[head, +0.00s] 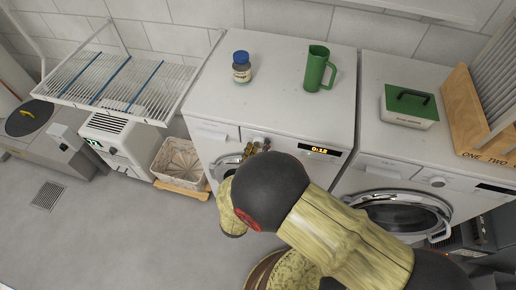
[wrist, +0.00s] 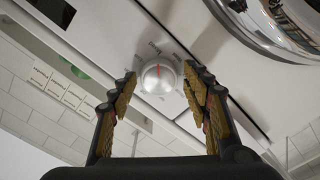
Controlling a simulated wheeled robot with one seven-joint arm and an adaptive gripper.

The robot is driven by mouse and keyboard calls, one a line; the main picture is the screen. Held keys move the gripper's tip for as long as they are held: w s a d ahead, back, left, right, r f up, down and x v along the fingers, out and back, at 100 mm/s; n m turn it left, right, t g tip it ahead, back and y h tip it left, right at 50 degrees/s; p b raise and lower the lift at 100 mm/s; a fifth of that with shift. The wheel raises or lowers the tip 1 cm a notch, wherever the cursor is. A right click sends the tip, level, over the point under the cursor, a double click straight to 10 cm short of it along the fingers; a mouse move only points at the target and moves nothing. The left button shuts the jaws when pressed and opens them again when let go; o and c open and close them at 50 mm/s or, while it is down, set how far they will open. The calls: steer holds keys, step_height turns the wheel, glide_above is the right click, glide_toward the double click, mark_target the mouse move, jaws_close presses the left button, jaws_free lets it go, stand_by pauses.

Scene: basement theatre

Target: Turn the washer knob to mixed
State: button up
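The washer knob (wrist: 155,79) is a round silver dial with a red line, which points toward the top of the wrist view. My gripper (wrist: 161,84) is open, with one finger on each side of the knob and gaps visible between fingers and dial. In the head view the washer (head: 275,85) is the middle white machine, with a lit display. My gripper (head: 257,146) is at its front panel there, and my arm hides the knob and most of the door.
A blue-capped jar (head: 241,68) and a green pitcher (head: 316,69) stand on the washer top. A second machine (head: 375,75) at the right carries a green-lidded box (head: 409,107). A wire drying rack (head: 110,80) and a basket (head: 179,161) are at the left. The left floor is mostly clear.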

steer(key=shift+o, duration=0.8)
steer(key=shift+r, duration=0.1)
steer(key=v, duration=1.2)
